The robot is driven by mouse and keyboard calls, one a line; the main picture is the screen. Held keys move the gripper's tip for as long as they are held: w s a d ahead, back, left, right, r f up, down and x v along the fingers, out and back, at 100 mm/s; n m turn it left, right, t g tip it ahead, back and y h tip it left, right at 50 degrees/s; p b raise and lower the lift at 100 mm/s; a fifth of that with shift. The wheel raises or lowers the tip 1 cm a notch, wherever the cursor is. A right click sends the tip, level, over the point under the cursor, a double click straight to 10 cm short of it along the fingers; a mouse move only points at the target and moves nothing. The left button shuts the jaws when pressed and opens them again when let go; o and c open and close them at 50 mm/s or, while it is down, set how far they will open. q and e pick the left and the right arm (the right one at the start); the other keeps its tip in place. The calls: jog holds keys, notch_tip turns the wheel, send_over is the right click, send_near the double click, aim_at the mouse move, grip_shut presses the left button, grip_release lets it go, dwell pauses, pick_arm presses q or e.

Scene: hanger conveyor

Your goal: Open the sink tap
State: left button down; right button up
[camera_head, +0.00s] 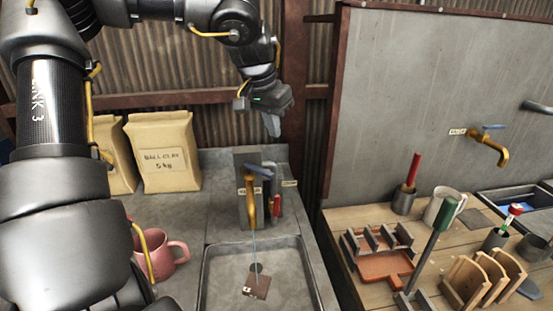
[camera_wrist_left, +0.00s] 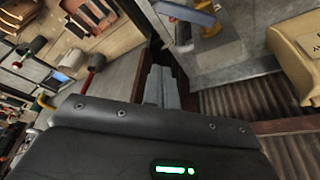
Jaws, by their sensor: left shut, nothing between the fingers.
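The sink tap (camera_head: 251,200) is brass with a blue lever handle (camera_head: 259,171), in front of a grey upright plate. A thin pale-blue line, apparently water, runs from its spout down into the grey sink (camera_head: 252,242). My left gripper (camera_head: 272,124) is shut and empty, fingers pointing down, above and slightly right of the handle and apart from it. In the left wrist view the shut fingers (camera_wrist_left: 161,88) are below the blue handle (camera_wrist_left: 184,12) and brass tap (camera_wrist_left: 207,26). My right gripper is in neither view.
Ball clay bags (camera_head: 164,153) stand left of the sink, a pink mug (camera_head: 163,255) nearer. A brown piece (camera_head: 256,289) lies in the sink. A second brass tap (camera_head: 493,149) is on the right wall panel, above a wooden bench (camera_head: 338,222) crowded with tools and racks.

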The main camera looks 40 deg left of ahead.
pick_arm(q)
notch_tip(320, 180, down, 9)
jog(key=s+p, duration=0.1)
jog(key=p, duration=0.4)
dwell(0.3)
